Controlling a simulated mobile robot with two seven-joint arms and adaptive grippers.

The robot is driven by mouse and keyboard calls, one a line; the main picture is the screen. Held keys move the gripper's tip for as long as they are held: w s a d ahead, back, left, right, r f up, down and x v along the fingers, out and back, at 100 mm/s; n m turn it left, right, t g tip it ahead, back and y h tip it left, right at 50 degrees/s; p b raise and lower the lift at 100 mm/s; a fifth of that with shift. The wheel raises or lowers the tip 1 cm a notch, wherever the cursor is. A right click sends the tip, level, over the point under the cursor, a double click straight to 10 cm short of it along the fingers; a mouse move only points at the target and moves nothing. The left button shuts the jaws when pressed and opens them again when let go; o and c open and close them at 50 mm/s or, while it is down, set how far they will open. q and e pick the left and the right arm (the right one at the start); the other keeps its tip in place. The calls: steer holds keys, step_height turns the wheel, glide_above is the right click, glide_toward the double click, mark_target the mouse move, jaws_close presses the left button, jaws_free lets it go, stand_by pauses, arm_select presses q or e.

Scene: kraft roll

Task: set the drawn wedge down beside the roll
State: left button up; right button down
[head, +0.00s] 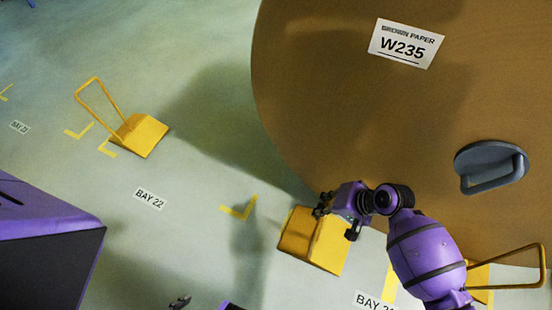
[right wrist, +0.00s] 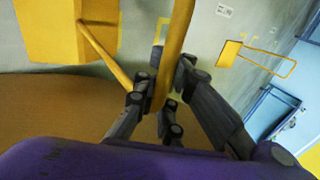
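The big brown roll (head: 360,120), labelled W235, fills the right of the head view. A yellow wedge (head: 313,240) is at its lower left edge; I cannot tell whether it touches the roll or the floor. My right gripper (head: 337,220) is over this wedge. In the right wrist view, its fingers (right wrist: 166,85) close on both sides of a yellow handle bar (right wrist: 177,35). The handle's other rod runs to the wedge's block (right wrist: 65,30). My left gripper (head: 180,301) shows only as a small dark tip at the bottom edge.
Another yellow wedge (head: 142,135) with an upright handle stands on the floor at left. A third (head: 478,282) is partly hidden by my right arm. A grey handle-like fitting (head: 490,166) is on the roll's face. Open floor with bay marks lies left of the roll.

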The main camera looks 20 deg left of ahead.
arm_select(q)
steer(key=shift+w+f, duration=0.15)
steer(key=shift+w, duration=0.05)
arm_select(e)
steer(key=shift+s+d+f, duration=0.15)
steer(key=shift+f, duration=0.3)
steer(key=shift+s+d+f, duration=0.15)
steer(key=shift+f, duration=0.3)
steer(key=c, duration=2.3)
jaws_free()
steer(key=shift+w+f, duration=0.1)
steer(key=shift+o, duration=1.4)
steer(key=shift+w+a, duration=0.1)
steer(key=shift+w, duration=0.05)
steer(key=shift+o, duration=1.3)
arm_select(q)
steer(key=shift+w, duration=0.2)
arm_select(e)
steer(key=shift+r, duration=0.2)
arm_select(q)
steer(key=w, duration=0.3)
steer(key=shift+d+t, duration=0.3)
arm_select(e)
steer(key=v, duration=1.2)
